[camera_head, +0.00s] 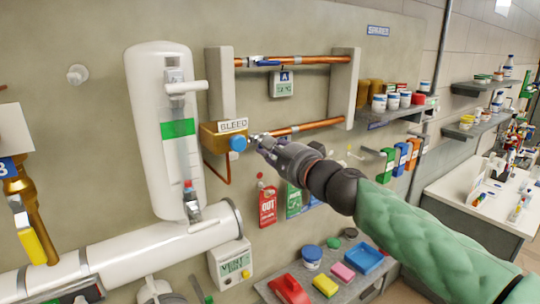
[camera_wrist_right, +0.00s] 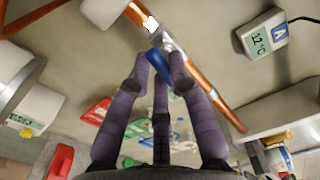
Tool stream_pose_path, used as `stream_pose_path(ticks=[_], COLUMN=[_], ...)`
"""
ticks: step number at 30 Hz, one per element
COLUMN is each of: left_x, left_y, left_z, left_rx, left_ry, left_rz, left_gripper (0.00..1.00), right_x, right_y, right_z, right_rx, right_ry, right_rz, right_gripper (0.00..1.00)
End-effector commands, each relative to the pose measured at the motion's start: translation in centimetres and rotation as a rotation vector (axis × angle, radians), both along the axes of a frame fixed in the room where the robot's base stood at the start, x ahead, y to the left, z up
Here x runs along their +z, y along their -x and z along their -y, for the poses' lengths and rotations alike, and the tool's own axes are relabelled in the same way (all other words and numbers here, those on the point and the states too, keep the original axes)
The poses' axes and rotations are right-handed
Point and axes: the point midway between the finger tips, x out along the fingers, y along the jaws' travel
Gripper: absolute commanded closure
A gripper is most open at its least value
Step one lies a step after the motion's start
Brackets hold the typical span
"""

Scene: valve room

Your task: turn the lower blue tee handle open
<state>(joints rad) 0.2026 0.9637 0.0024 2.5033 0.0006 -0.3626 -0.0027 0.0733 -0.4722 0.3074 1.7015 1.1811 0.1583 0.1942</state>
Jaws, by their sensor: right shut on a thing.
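The lower blue tee handle (camera_wrist_right: 155,62) sits on the lower copper pipe (camera_head: 308,127), near its left end. In the wrist view it shows between the fingertips of my right gripper (camera_wrist_right: 158,80), which is shut on it. In the head view my right gripper (camera_head: 262,143) covers most of the handle, so its angle is hard to tell there. The lower pipe also shows in the wrist view (camera_wrist_right: 205,90), crossing behind the fingers. The upper copper pipe (camera_head: 310,61) carries a similar blue handle (camera_head: 262,63). My left gripper is not in view.
A brass block with a blue knob (camera_head: 238,143) under the BLEED sign (camera_head: 232,125) stands close left of my right gripper. A thermometer marked A (camera_head: 283,84) hangs between the pipes. Red and green tags (camera_head: 268,206) hang below. A shelf (camera_head: 335,278) holds sponges and trays.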

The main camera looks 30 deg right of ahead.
Motion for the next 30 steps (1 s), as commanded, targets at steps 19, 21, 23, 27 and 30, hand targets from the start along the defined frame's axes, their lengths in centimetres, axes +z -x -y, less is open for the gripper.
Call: stream_pose_path(ticks=[19, 21, 23, 27, 30], left_x=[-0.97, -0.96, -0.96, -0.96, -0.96], left_y=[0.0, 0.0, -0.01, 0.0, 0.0], left_z=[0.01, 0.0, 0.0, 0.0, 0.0], left_rx=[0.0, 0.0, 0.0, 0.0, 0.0], left_ry=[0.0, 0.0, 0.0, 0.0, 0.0], left_rz=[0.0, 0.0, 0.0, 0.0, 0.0], left_gripper=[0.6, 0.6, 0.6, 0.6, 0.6], right_x=[-0.15, -0.15, -0.15, -0.16, -0.16], right_y=[-0.01, -0.02, -0.02, -0.02, -0.02], right_z=[0.03, 0.02, 0.02, 0.01, 0.01], right_rx=[0.001, 0.001, 0.001, 0.002, 0.002], right_ry=[0.171, 0.171, 0.171, 0.17, 0.17], right_rz=[0.012, 0.012, 0.012, 0.012, 0.012], right_gripper=[1.0, 1.0, 1.0, 0.77, 0.56])
